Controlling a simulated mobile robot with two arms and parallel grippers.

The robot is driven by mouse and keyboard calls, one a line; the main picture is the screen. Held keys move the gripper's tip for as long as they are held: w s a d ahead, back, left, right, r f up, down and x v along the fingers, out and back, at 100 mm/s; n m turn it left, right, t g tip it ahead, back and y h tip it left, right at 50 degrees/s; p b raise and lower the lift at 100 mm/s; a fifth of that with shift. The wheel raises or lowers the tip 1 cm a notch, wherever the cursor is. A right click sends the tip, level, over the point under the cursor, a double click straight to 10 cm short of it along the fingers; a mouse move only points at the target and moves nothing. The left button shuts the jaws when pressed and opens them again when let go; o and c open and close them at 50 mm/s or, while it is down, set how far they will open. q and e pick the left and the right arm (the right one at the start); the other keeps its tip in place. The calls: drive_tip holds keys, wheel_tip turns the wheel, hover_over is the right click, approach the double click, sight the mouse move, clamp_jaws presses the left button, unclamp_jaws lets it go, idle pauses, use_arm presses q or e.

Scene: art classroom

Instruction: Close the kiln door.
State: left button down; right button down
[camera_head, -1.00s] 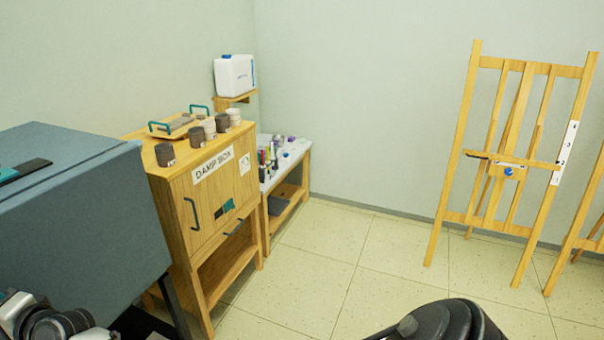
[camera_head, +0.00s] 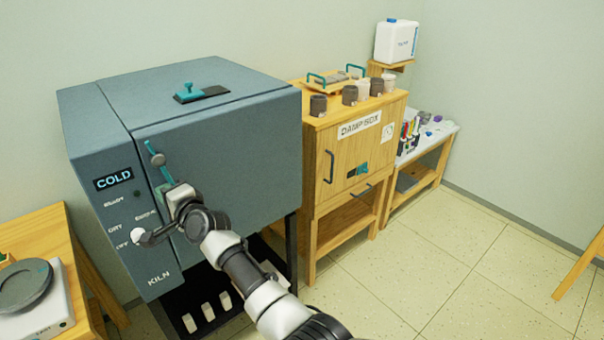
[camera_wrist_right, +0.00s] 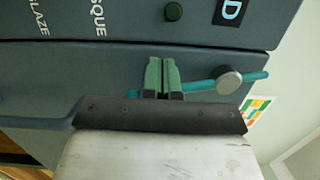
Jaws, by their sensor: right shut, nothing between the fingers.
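The blue-grey kiln (camera_head: 215,95) stands at the left in the head view, its panel reading COLD. Its door (camera_head: 240,150) looks flush with the body, with no gap that I can see. A teal handle (camera_head: 151,147) with a round grey knob is on the door's left side. My right gripper (camera_head: 164,192) is at the door front, just below the knob. In the right wrist view its green fingers (camera_wrist_right: 162,76) are shut together, empty, beside the teal handle bar (camera_wrist_right: 200,87) and knob (camera_wrist_right: 229,80). Whether they touch is unclear. My left gripper is out of view.
A wooden damp box (camera_head: 335,185) with cups and a tray on top stands right of the kiln. Beyond it is a low supply table (camera_head: 442,133). A wooden table (camera_head: 40,240) with a grey disc device is at the left.

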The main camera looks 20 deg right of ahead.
drive_tip(key=p+v, duration=0.7)
drive_tip(key=v, duration=0.4)
drive_tip(key=s+d+f+n+g+h, duration=0.25)
drive_tip(key=s+f, duration=0.35)
drive_tip(key=f, duration=0.6)
drive_tip(key=s+d+f+n+g+h, duration=0.15)
drive_tip(key=s+d+f, duration=0.35)
drive_tip(key=f, duration=0.7)
drive_tip(key=s+d+f+n+g+h, duration=0.1)
drive_tip(key=s+d+f+n+g, duration=0.15)
drive_tip(key=s+f, duration=0.65)
drive_tip(key=s+d+f+n+g+h, duration=0.1)
drive_tip(key=s+d+f+n+g, duration=0.2)
drive_tip(key=s+f, duration=0.3)
drive_tip(key=s+d+f+n+g+h, duration=0.1)
drive_tip(key=s+d+f+n+g, duration=0.2)
drive_tip(key=s, duration=1.4)
drive_tip(key=s+d+f+n+g+h, duration=0.1)
drive_tip(key=s+d+f+n+g, duration=0.2)
drive_tip(key=s+d+f, duration=0.3)
drive_tip(key=s+f, duration=0.5)
drive_tip(key=s, duration=0.1)
drive_tip(key=shift+f+b, duration=0.2)
drive_tip(key=shift+b, duration=0.2)
